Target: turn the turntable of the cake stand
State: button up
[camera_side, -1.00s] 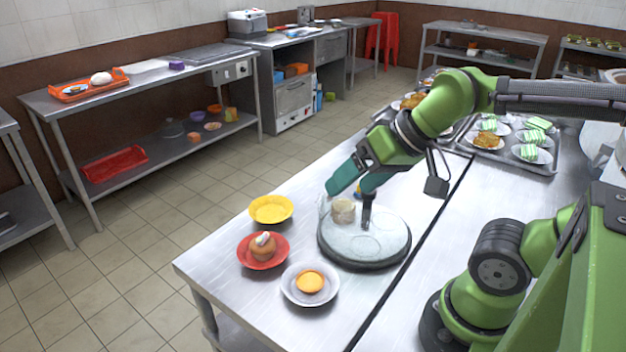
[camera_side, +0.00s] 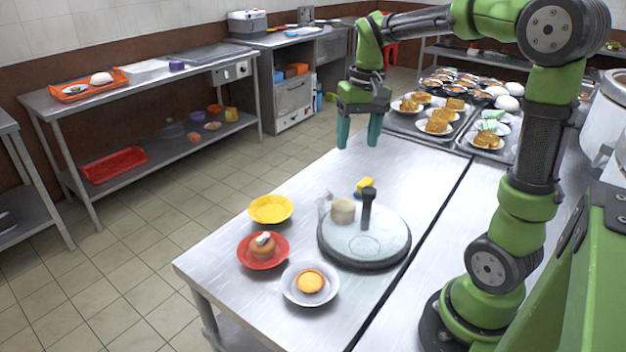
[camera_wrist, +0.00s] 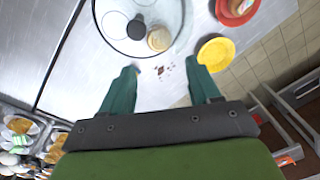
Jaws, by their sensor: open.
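The cake stand's round turntable (camera_side: 388,241) is a pale, glassy disc with a dark rim on the steel table. A dark upright post (camera_side: 368,208) and a small beige round item (camera_side: 343,212) stand on its far part. In the wrist view, the turntable (camera_wrist: 109,36) is at the top, with the post's dark top (camera_wrist: 136,29) beside the beige item (camera_wrist: 159,39). My gripper (camera_side: 358,143) is open and empty, pointing down above the table, beyond the turntable and apart from it. Its teal fingers (camera_wrist: 160,72) also show in the wrist view.
A yellow bowl (camera_side: 270,209), a red bowl (camera_side: 263,252) with a cake and a white plate (camera_side: 310,285) with a tart stand left and in front of the turntable. A small yellow item (camera_side: 365,186) lies behind it. Trays of plated food (camera_side: 405,125) fill the table's far end.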

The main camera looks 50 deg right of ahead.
aim_at(369, 190)
jog(key=shift+w+d+r+m+g+y, duration=0.95)
jog(key=shift+d+r+g+y, duration=0.7)
jog(key=shift+d, duration=1.35)
jog(key=shift+g+h, duration=0.25)
jog(key=x, duration=1.6)
jog(key=shift+s+f, duration=0.15)
grip_shut()
